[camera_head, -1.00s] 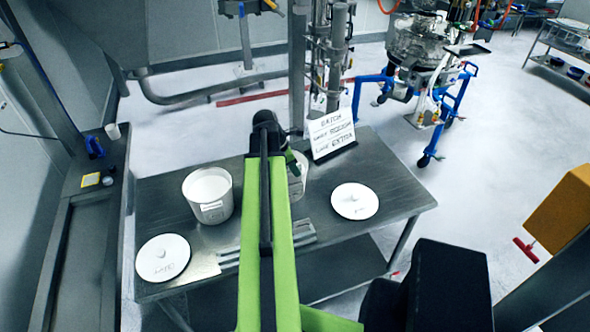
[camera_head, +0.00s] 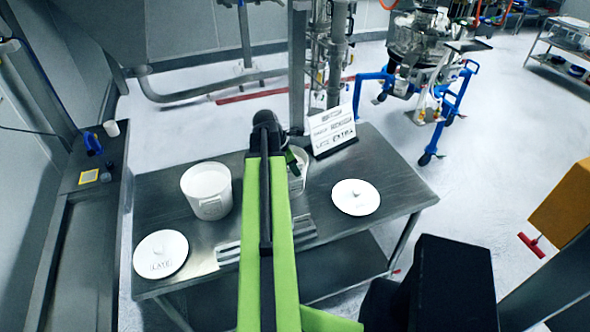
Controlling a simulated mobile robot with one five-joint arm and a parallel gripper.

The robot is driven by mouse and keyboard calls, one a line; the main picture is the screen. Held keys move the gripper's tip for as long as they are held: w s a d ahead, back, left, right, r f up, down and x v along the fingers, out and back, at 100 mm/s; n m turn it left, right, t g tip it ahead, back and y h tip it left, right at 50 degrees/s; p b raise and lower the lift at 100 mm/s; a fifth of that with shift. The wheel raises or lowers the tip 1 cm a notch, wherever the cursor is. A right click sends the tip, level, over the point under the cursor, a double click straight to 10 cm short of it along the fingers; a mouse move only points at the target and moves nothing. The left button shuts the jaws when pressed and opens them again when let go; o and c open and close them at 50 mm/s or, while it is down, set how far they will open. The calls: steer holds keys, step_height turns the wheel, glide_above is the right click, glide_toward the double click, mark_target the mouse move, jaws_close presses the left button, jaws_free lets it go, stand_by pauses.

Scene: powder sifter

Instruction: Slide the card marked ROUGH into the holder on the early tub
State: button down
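A white tub (camera_head: 207,191) stands on the steel table left of my green arm, with a small label holder on its front. I cannot read that label. A second white tub (camera_head: 300,172) is mostly hidden behind my arm. A sign (camera_head: 332,130) stands at the table's back edge; its bottom line seems to read LATE EXTRA, the lines above are blurred. I cannot make out a card marked ROUGH. My arm reaches over the table, and a dark part of my gripper (camera_head: 291,158) shows beside the second tub. Its fingers are hidden or too small to judge.
A white lid (camera_head: 161,254), apparently marked LATE, lies at the table's front left. Another lid (camera_head: 355,197) lies at the right. Grey strips (camera_head: 229,252) lie on the steel table (camera_head: 400,190), partly under my arm. A side counter (camera_head: 85,215) runs along the left.

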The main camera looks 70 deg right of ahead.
steer(key=shift+f+b, duration=0.75)
steer(key=shift+f, duration=0.05)
steer(key=c, duration=1.6)
jaws_free()
steer(key=shift+o, duration=0.2)
steer(key=p+v, duration=1.6)
steer(key=v, duration=0.1)
steer(key=shift+r, duration=0.2)
steer(key=shift+a, duration=0.1)
